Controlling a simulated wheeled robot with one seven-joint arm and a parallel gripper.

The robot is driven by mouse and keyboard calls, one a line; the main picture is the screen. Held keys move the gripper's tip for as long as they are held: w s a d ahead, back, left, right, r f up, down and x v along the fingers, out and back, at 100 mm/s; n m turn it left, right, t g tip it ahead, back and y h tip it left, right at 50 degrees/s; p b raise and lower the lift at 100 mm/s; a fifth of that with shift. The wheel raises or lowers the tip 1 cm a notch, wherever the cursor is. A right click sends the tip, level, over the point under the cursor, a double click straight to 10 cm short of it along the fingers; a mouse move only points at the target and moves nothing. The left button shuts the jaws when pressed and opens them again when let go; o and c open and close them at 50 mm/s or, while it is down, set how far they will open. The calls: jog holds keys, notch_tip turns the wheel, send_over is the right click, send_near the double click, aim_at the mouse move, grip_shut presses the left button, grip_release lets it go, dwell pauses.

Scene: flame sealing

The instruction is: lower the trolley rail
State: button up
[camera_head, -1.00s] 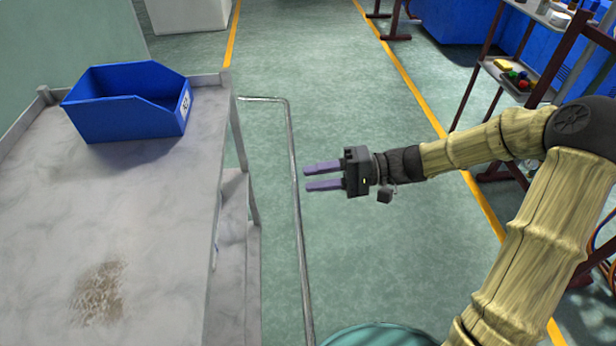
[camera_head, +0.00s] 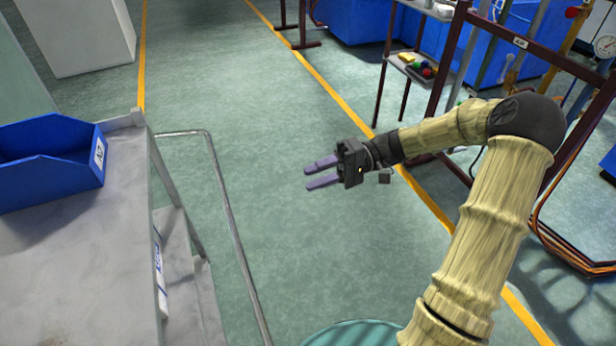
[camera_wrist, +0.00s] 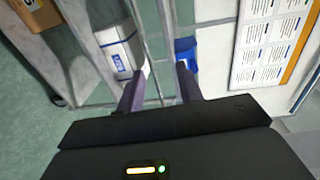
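The trolley (camera_head: 120,250) stands at the left in the head view, with a grey top and a lower shelf. Its rail (camera_head: 228,205), a thin metal bar, sticks out from the trolley's right side over the floor. My gripper (camera_head: 308,177) is to the right of the rail, apart from it, with its two purple fingers spread and nothing between them. In the wrist view my gripper's fingers (camera_wrist: 160,88) are also apart, with metal bars and part of the trolley beyond them.
A blue bin (camera_head: 50,170) sits on the trolley top. A dark red rack (camera_head: 450,60) with small coloured items stands at the upper right, near my arm. Hoses lie at the right. A posted sheet (camera_wrist: 270,45) shows in the wrist view.

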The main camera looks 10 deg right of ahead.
jog(key=shift+c, duration=0.5)
grip_shut()
jog(key=s+a+f+m+y+b, duration=0.1)
jog(key=a+f+m, duration=0.2)
jog(key=f+m, duration=0.4)
jog(key=s+a+f+m+g+y+b, duration=0.1)
jog(key=a+f+m, duration=0.3)
jog(key=f+m, duration=0.4)
jog(key=m+y+b, duration=0.1)
jog(key=m, duration=0.2)
jog(key=shift+a+b, duration=0.2)
jog(key=shift+b, duration=0.1)
jog(key=shift+f, duration=0.1)
